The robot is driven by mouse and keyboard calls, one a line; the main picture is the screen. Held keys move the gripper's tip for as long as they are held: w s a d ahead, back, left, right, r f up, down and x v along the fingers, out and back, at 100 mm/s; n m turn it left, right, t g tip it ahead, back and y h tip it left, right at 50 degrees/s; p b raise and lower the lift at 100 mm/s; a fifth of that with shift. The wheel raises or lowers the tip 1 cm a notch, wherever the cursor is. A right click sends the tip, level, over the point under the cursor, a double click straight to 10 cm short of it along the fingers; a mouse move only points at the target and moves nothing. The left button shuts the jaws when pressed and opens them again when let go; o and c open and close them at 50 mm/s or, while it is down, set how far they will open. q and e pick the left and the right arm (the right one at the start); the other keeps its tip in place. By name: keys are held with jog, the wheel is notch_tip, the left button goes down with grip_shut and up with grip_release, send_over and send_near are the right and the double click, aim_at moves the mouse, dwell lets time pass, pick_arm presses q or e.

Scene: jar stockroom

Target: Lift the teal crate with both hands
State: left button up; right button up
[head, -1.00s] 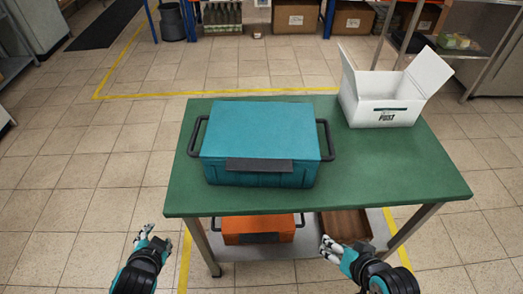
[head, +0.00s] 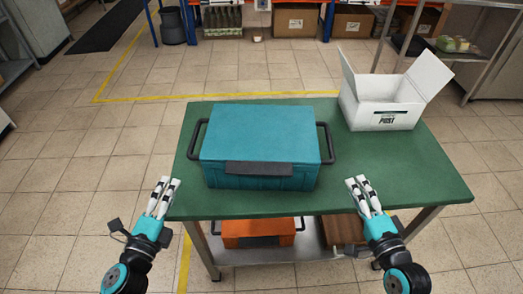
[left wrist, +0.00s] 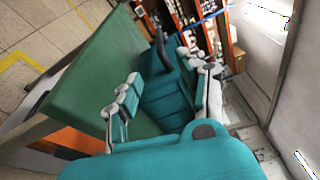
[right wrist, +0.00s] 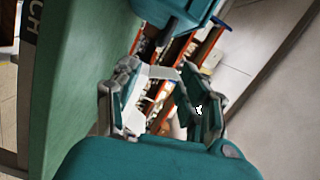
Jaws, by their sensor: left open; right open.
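The teal crate (head: 262,135) stands closed on the green table (head: 400,185), left of its middle. It has a dark handle on its left side (head: 197,138) and another on its right side (head: 327,143). My left gripper (head: 163,186) is open and empty beside the table's front left corner, apart from the crate. My right gripper (head: 358,183) is open and empty at the table's front edge, to the right of the crate and apart from it. The crate also shows beyond the fingers in the left wrist view (left wrist: 165,100) and at the top of the right wrist view (right wrist: 175,10).
A white open box (head: 385,100) stands at the table's back right. An orange case (head: 258,232) and a brown box (head: 342,229) sit on the lower shelf. The table's right front part is clear.

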aim_at(193, 141)
pick_arm(q)
jog(key=w+d, duration=0.1)
jog(key=w, duration=0.4)
jog(key=w+d, duration=0.1)
jog(key=w, duration=0.5)
jog(key=w+d, duration=0.1)
jog(key=w, duration=0.5)
jog(key=shift+f, duration=0.25)
pick_arm(e)
jog(key=x, duration=1.7)
jog(key=shift+w+f, duration=0.1)
jog(key=shift+w, duration=0.1)
pick_arm(q)
grip_shut()
pick_arm(e)
grip_shut()
pick_arm(q)
jog(key=shift+a, duration=0.1)
pick_arm(e)
jog(key=shift+d, duration=0.1)
